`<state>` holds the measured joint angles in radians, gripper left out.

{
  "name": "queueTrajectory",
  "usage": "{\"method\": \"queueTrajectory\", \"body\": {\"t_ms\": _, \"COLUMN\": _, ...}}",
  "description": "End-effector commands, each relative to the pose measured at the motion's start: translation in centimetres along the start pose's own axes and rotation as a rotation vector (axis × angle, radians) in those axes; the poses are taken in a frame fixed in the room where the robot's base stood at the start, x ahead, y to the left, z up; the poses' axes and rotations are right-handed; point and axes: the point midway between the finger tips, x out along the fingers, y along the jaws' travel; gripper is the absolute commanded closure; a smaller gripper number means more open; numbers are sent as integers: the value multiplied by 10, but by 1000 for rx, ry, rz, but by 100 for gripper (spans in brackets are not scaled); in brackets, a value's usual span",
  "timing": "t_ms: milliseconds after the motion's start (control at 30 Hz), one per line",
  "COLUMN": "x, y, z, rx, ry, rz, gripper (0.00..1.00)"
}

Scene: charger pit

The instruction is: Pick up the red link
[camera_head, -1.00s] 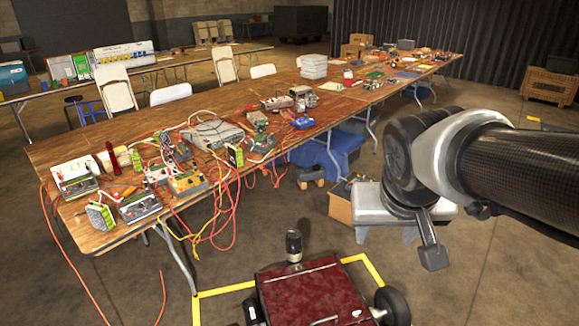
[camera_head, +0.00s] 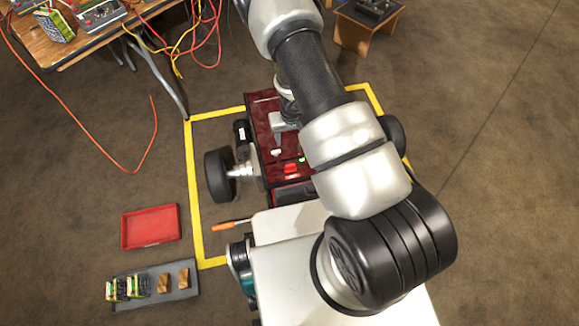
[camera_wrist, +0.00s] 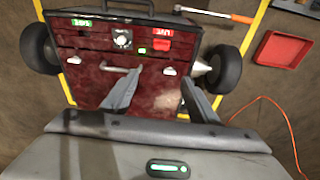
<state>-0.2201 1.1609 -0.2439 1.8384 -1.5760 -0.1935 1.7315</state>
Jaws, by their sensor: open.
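The red link (camera_wrist: 162,41) appears to be the small bright red block on the dark red top panel (camera_wrist: 95,91) of a wheeled machine, in the upper middle of the wrist view. It also shows in the head view (camera_head: 290,169), beside my arm. My gripper (camera_wrist: 161,77) is open over the panel, its two fingers apart with nothing held between them. The red block lies beyond the fingertips, apart from them. In the head view my arm hides part of the machine, and the fingers are hard to make out.
The panel carries a silver handle (camera_wrist: 118,69), a round dial (camera_wrist: 122,38) and a green-lit label (camera_wrist: 82,22). Black wheels (camera_wrist: 222,69) flank it. An orange-handled tool (camera_head: 231,226), a red tray (camera_head: 150,227) and a grey tray (camera_head: 183,292) lie on the floor. Yellow tape surrounds the machine.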

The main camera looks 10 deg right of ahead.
Motion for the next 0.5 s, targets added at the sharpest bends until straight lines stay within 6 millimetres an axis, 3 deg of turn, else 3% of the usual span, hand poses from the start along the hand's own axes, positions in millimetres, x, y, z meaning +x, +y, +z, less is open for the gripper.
{"method": "queueTrajectory", "body": {"t_ms": 100, "x": 23, "y": -2, "z": 14, "rx": -3, "ry": -30, "rz": -8, "gripper": 45}}
{"method": "queueTrajectory", "body": {"t_ms": 500, "x": 106, "y": -2, "z": 18, "rx": -2, "ry": -33, "rz": -10, "gripper": 45}}
